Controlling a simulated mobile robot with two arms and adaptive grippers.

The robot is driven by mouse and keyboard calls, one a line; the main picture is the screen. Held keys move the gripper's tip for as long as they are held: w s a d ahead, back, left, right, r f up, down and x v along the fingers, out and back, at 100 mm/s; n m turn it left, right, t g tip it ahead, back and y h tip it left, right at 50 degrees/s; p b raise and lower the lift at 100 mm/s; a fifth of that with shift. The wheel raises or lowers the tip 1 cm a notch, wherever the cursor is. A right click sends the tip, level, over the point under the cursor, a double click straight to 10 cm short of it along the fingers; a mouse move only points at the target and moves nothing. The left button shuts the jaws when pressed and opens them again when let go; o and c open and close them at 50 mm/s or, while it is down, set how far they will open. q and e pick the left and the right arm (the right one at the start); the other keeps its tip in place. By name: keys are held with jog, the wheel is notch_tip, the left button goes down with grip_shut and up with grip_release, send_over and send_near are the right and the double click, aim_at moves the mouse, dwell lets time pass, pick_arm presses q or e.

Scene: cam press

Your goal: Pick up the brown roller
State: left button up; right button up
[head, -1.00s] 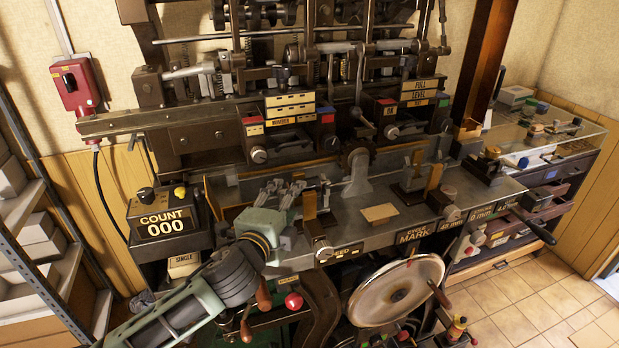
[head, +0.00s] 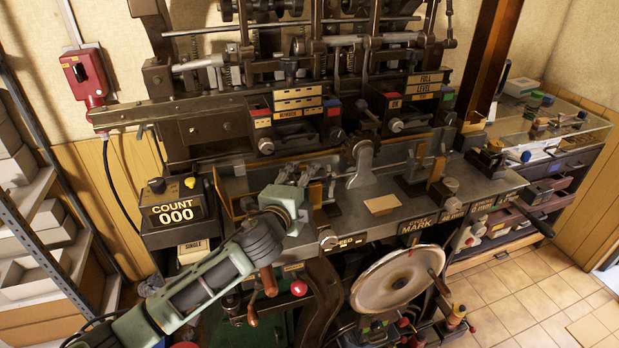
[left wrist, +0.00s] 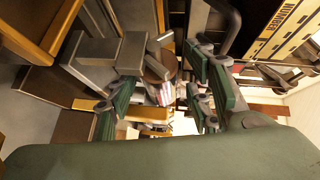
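My left gripper (head: 313,180) reaches over the left part of the machine's metal bed (head: 345,222), its fingers partly hidden behind the wrist in the head view. In the left wrist view the two green fingers of this gripper (left wrist: 160,96) stand well apart, with nothing held. A small brown rounded piece (left wrist: 157,69) shows beyond and between them, against grey metal blocks. It may be the brown roller, but it is partly hidden and I cannot be sure. I cannot make out the roller in the head view. My right gripper is not in view.
The press frame with its label blocks (head: 295,105) rises behind the bed. A count box (head: 172,215) stands left of my arm. A tan plate (head: 382,204) lies on the bed to the right. A large handwheel (head: 397,282) sits below the bed's front edge.

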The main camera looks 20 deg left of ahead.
pick_arm(q)
grip_shut()
dwell(0.3)
